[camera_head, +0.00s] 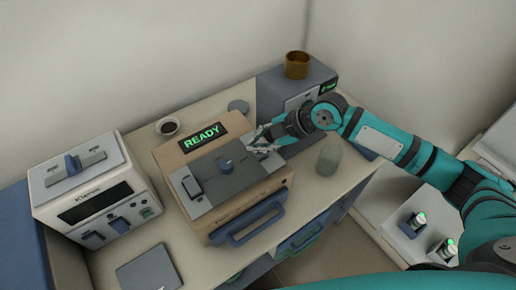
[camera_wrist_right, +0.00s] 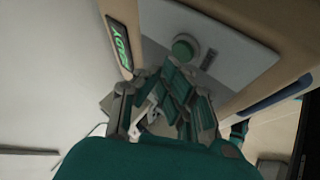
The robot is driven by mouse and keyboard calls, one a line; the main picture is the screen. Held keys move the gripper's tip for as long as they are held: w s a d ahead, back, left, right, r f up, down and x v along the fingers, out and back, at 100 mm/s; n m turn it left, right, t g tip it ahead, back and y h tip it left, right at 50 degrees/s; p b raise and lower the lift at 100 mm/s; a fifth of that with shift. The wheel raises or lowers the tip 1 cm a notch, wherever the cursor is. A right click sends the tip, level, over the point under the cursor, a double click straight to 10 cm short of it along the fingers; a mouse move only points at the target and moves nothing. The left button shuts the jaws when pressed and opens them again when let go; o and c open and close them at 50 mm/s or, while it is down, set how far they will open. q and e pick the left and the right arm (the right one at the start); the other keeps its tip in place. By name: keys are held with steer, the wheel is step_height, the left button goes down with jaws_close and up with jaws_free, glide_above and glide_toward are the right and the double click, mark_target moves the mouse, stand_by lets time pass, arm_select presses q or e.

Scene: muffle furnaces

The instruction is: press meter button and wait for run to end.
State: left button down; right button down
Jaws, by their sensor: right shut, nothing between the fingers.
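The tan meter (camera_head: 205,215) stands on the bench with a grey top panel (camera_head: 245,178) and a display (camera_head: 202,136) lit green with "READY". The panel carries a blue knob (camera_head: 226,166) and a dark switch. In the right wrist view a round green button (camera_wrist_right: 185,48) sits on the grey panel, just beyond the fingers; the display also shows there (camera_wrist_right: 118,45). My right gripper (camera_head: 262,143) is shut and empty at the panel's far right corner, close to the button. I cannot tell whether it touches. My left gripper is not in view.
A white instrument (camera_head: 92,215) stands left of the meter. A dark grey unit with a brown cup (camera_head: 297,65) on it stands behind my right gripper. A greenish jar (camera_head: 329,155) is right of the meter. A dark cup (camera_head: 168,126) and flat grey tile (camera_head: 149,268) lie nearby.

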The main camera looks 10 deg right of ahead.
steer(key=shift+f, duration=0.3)
steer(key=shift+f+b, duration=0.4)
steer(key=shift+f, duration=0.1)
stand_by(0.5)
steer(key=shift+r, duration=0.1)
steer(key=shift+r+p, duration=0.75)
steer(key=shift+r, duration=0.1)
steer(key=shift+r, duration=0.1)
step_height(320, 180, up, 5)
steer(key=p, duration=0.4)
stand_by(0.8)
